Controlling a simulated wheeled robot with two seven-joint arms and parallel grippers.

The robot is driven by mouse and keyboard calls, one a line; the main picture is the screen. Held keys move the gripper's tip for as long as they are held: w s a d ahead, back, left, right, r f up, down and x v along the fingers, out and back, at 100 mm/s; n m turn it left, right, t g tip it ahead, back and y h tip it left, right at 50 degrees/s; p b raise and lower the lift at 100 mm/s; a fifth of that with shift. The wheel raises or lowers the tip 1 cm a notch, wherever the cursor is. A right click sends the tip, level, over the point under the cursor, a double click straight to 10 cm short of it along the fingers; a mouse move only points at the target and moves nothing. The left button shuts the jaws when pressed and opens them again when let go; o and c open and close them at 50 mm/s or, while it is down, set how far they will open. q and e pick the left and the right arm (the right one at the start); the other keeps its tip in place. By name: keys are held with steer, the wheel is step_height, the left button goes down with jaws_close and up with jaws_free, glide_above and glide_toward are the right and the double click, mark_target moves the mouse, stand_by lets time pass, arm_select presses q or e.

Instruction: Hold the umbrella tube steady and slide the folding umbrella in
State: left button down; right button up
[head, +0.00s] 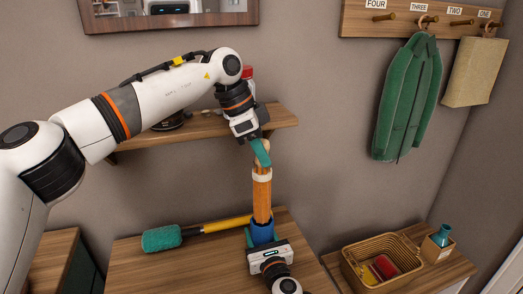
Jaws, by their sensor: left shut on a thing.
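My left gripper (261,155) points down and is shut on the upper end of the folding umbrella (262,200), near its tan handle. The umbrella is orange with a pale band near the top and stands about upright. Its lower end meets the blue umbrella tube (262,232); how deep it sits inside is hidden. My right gripper (262,240) reaches in low from the front, with teal fingers at the tube's side. I cannot tell whether it grips the tube. The tube's lower part is hidden behind this gripper.
A teal duster (162,238) with a yellow handle lies on the wooden top (135,265) at left. A wicker basket (350,268) and a small box with a teal bottle (442,236) stand at right. A wall shelf (280,115) is behind; a green jacket (408,95) hangs from a rack.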

stand_by(1.4)
stand_by(5.0)
stand_by(0.3)
steer(key=o, duration=1.1)
steer(key=shift+c, duration=0.2)
